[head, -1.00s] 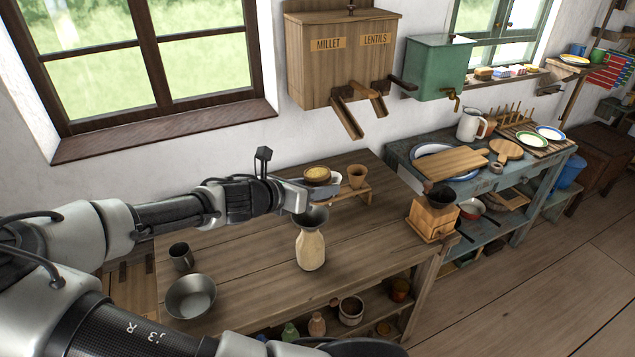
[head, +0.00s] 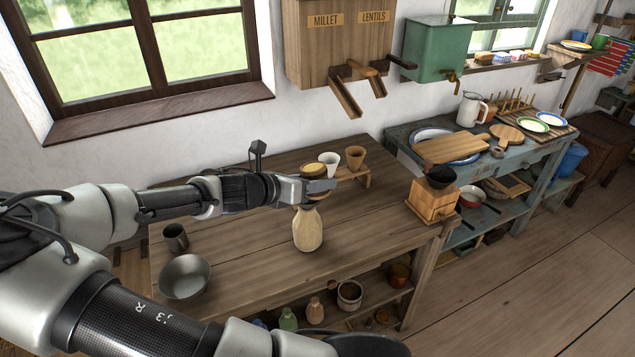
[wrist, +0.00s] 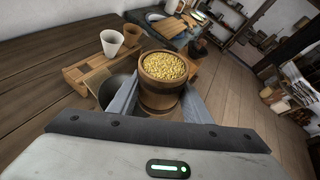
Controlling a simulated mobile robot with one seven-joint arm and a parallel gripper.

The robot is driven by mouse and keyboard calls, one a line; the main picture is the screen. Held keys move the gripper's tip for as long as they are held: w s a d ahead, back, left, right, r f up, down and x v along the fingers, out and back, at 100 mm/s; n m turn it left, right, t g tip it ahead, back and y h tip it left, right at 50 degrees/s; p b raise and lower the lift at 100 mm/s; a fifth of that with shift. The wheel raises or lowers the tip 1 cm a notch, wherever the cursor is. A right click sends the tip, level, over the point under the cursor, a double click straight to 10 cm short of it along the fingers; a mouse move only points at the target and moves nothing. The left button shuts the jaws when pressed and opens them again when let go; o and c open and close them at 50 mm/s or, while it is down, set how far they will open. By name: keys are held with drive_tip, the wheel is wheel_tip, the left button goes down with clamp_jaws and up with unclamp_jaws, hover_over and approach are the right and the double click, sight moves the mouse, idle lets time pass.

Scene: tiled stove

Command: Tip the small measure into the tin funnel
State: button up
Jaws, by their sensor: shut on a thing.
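The small measure (wrist: 162,92) is a brown wooden cup filled to near its rim with yellow grain. My gripper (head: 316,187) is shut on it and holds it upright above the table. The tin funnel (wrist: 117,91) shows in the wrist view as a grey bowl, left of the measure and partly hidden by my finger. In the head view the funnel is mostly hidden behind my gripper. It sits on a pale bottle (head: 308,232) standing on the table. The measure (head: 313,171) also shows in the head view, just above the bottle.
A white cup (head: 330,159) and a wooden cup (head: 355,157) stand on a small wooden rack behind the gripper. A metal bowl (head: 185,280) and a dark mug (head: 175,238) are at left. A grinder (head: 433,203) stands at the table's right end. Bare tabletop surrounds the bottle.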

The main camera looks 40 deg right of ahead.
drive_tip(key=shift+s+r, duration=0.15)
drive_tip(key=shift+r+n+g+p, duration=0.1)
drive_tip(key=shift+n+g+p, duration=0.2)
drive_tip(key=shift+n+p, duration=0.2)
drive_tip(key=shift+p, duration=0.45)
drive_tip(key=shift+s+n+g+p, duration=0.15)
drive_tip(key=shift+n+g+p, duration=0.25)
drive_tip(key=shift+p, duration=0.5)
drive_tip(key=shift+s+r+p, duration=0.1)
drive_tip(key=shift+p, duration=0.55)
drive_tip(key=shift+s+n+g+p, duration=0.1)
drive_tip(key=shift+n+g+p, duration=0.6)
drive_tip(key=shift+p, duration=0.75)
idle(1.0)
drive_tip(key=shift+f+n+g, duration=0.2)
drive_tip(key=shift+n+g, duration=0.1)
drive_tip(key=shift+n, duration=0.3)
idle(1.0)
